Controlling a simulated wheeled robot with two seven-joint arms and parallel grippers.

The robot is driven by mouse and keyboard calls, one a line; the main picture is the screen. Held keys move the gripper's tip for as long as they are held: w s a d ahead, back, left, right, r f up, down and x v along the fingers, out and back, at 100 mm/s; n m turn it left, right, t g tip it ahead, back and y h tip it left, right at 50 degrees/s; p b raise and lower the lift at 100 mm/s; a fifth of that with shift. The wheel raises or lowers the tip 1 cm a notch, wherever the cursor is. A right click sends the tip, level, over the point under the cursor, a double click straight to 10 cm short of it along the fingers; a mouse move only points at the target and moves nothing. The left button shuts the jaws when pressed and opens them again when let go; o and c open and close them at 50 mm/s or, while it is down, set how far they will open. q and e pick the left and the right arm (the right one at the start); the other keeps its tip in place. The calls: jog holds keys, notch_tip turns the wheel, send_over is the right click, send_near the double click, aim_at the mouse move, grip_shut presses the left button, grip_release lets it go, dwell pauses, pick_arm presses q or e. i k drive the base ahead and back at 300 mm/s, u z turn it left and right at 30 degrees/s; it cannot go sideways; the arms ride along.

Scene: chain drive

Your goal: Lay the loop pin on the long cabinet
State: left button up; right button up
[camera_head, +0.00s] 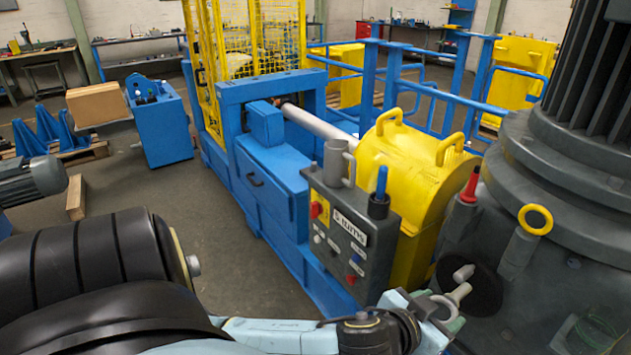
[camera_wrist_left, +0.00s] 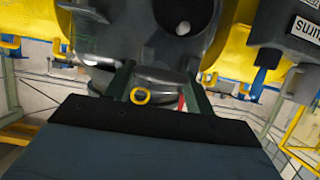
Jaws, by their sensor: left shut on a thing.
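My left gripper (camera_head: 438,316) is at the bottom right of the head view, shut on a pale grey metal piece with a ring and short stem, seemingly the loop pin (camera_head: 459,292). It is held in the air in front of the big grey machine. In the left wrist view the fingers (camera_wrist_left: 158,92) show against that machine, and the held piece cannot be made out clearly. The long cabinet (camera_head: 268,178) is blue, with a dark handle on its front, and stands mid-view, left of and beyond the gripper. My right gripper is out of view.
A dark control box (camera_head: 345,240) with buttons, a grey cup and a blue-handled tool stands between gripper and cabinet. A yellow housing (camera_head: 415,170), a red-handled tool (camera_head: 470,187) and a yellow ring (camera_head: 535,219) are close by. A grey shaft (camera_head: 318,121) runs above the cabinet's far side.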

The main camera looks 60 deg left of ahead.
aim_at(279, 158)
jog(key=k, duration=1.2)
jog(key=u, duration=0.55)
jog(key=i, duration=0.35)
jog(key=u, duration=1.5)
jog(key=i, duration=1.2)
jog(key=u, duration=0.7)
jog(key=i, duration=1.7)
jog(key=z, duration=0.75)
jog(key=i, duration=1.15)
jog(key=z, duration=1.45)
jog(key=i, duration=0.4)
jog(key=z, duration=0.5)
